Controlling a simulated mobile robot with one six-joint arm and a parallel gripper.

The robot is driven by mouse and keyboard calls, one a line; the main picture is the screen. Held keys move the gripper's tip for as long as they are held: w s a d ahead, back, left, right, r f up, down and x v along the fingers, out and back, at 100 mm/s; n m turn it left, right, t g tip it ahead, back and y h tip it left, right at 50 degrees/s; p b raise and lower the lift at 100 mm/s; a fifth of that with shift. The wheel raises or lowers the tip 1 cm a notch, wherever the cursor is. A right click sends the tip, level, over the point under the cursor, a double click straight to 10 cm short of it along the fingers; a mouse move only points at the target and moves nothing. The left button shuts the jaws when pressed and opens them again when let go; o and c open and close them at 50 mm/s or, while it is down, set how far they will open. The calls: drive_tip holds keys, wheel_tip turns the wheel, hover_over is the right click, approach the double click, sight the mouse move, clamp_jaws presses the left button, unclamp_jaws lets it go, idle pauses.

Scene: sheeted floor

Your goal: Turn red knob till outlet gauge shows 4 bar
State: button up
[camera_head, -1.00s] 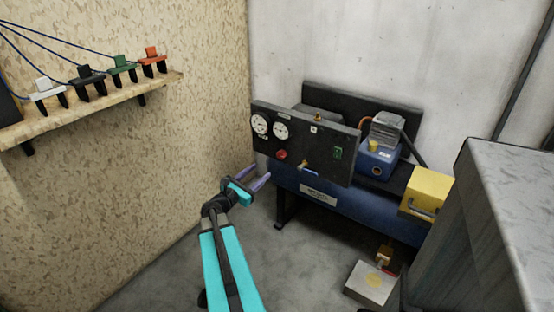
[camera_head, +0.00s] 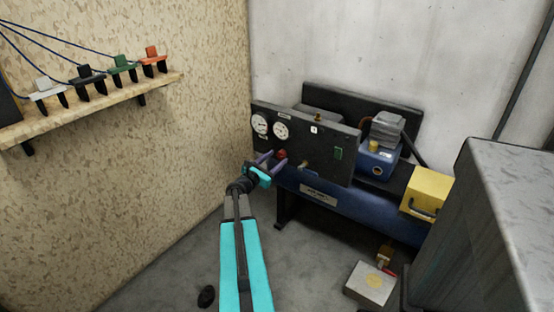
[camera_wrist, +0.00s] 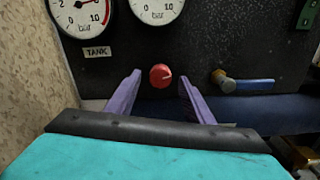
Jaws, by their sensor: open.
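The red knob (camera_wrist: 160,76) sits on the dark panel (camera_wrist: 220,40), below the gauges. It also shows in the head view (camera_head: 282,154). My gripper (camera_wrist: 155,92) is open, its two purple fingers pointing at the panel with the knob between them in the wrist view. I cannot tell whether the tips reach around the knob; no contact is visible.
A brass valve with a blue lever (camera_wrist: 240,84) is right of the knob. A blue tank (camera_head: 335,200) lies under the panel. A yellow box (camera_head: 426,192) and a grey cabinet (camera_head: 500,220) stand at right. A shelf (camera_head: 100,108) is on the left wall.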

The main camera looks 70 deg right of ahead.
drive_tip(key=shift+x, duration=0.8)
drive_tip(key=c, duration=0.9)
drive_tip(key=shift+a, duration=0.3)
drive_tip(key=shift+c, duration=0.8)
drive_tip(key=shift+d, duration=0.25)
